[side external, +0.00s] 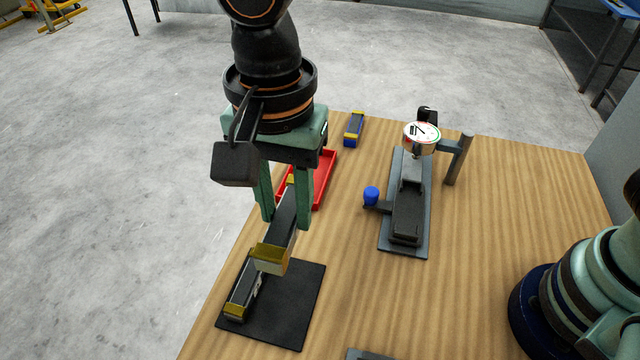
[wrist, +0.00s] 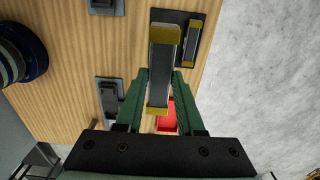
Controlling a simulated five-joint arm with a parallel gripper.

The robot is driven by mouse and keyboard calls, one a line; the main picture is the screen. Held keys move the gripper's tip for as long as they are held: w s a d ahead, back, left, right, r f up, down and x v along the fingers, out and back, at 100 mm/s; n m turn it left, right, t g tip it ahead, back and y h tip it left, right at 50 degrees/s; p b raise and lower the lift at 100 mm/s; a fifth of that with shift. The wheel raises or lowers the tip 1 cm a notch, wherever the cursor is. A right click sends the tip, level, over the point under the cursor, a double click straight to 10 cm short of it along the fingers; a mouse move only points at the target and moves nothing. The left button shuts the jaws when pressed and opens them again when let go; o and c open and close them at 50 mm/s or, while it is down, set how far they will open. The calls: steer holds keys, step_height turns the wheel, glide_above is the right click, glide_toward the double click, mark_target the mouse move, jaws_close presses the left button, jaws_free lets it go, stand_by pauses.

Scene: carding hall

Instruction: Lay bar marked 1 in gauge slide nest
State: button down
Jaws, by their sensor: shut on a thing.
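My gripper (side external: 287,218) is shut on a dark bar (side external: 284,213) with brass-coloured ends. The held bar (wrist: 161,62) runs lengthwise between the fingers in the wrist view. It is above the black mat (side external: 296,312), seemingly clear of it. A second, similar bar (side external: 241,292) lies along the mat's left side; it also shows in the wrist view (wrist: 193,44). I cannot read a number on either bar. The gauge slide (side external: 408,217) is on its grey base right of my gripper, under the round dial (side external: 422,136), with a blue knob (side external: 371,194) at its left.
A red tray (side external: 322,178) is behind my gripper. A blue block with yellow ends (side external: 354,129) is near the table's back edge. A post (side external: 458,160) stands beside the dial. A grey plate (side external: 367,354) shows at the bottom edge. Bare wood lies between mat and gauge.

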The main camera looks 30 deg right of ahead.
steer(key=w+d+r, duration=0.1)
steer(key=w+d, duration=0.1)
steer(key=d, duration=1.1)
steer(key=w+d+r, duration=0.1)
steer(key=w+d, duration=0.2)
steer(key=d, duration=1)
steer(key=f, duration=1.9)
steer(key=shift+s+d+f, duration=0.15)
steer(key=shift+s+f, duration=0.1)
steer(key=shift+f, duration=0.05)
steer(key=c, duration=0.9)
jaws_free()
steer(key=shift+f, duration=0.15)
steer(key=shift+c, duration=0.2)
steer(key=o, duration=0.4)
